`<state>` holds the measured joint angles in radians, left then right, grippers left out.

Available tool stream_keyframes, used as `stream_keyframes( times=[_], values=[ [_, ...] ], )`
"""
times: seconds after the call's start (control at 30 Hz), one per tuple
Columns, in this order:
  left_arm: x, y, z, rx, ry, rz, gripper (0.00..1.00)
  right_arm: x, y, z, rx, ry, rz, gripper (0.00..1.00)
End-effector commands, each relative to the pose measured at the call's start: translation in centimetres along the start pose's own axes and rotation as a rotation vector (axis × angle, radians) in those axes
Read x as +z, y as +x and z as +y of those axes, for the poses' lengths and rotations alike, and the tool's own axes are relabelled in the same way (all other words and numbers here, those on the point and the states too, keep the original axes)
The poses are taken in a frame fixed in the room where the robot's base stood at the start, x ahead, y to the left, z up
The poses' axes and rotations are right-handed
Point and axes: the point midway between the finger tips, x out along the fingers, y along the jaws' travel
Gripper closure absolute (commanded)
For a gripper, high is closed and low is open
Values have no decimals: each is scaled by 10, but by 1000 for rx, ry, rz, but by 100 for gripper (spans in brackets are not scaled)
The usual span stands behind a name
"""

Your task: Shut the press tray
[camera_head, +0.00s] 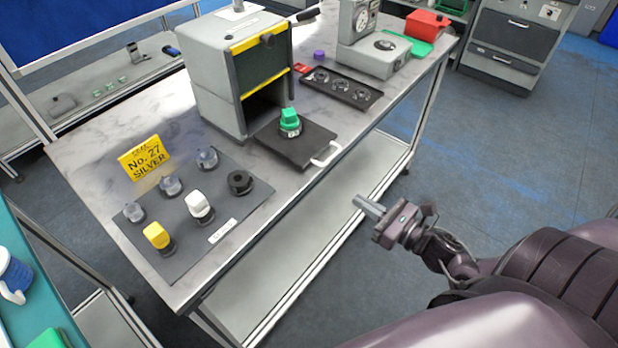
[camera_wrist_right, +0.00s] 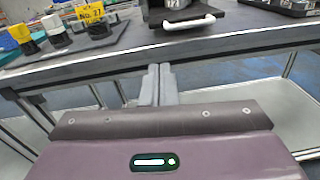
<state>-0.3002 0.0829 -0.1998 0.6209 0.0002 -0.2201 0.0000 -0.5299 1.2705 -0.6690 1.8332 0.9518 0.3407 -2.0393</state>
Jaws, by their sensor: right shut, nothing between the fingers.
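The press (camera_head: 233,70) is a grey box with yellow-edged front on the table. Its dark press tray (camera_head: 297,148) is pulled out in front of the opening, with a white handle (camera_head: 326,155) at its front edge. A green-topped piece (camera_head: 290,122) stands on the tray. My right gripper (camera_head: 368,206) is shut and empty, in front of the table edge and apart from the handle. In the right wrist view the fingers (camera_wrist_right: 158,84) are together, with the handle (camera_wrist_right: 190,22) beyond them. My left gripper is not in view.
A dark mat (camera_head: 222,222) with several clear, white, yellow and black pieces lies at the table's left, near a yellow sign (camera_head: 144,157). A black rack (camera_head: 341,88) and a dial-gauge device (camera_head: 373,50) stand behind the tray to the right. The space between gripper and handle looks clear.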

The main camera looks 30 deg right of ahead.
Motion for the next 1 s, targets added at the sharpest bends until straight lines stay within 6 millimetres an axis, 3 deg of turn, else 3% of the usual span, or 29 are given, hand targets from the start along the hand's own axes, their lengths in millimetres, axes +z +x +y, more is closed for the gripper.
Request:
stream_keyframes(
  times=[0.1,0.27,0.7,1.0],
  values=[
    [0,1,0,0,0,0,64,12,0,12,39,-71,-22,100],
    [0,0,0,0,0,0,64,16,15,14,40,-82,-31,100],
    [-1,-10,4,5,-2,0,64,20,104,17,38,-80,-32,100],
    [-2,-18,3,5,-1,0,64,19,136,18,39,-80,-27,100]
  ],
)
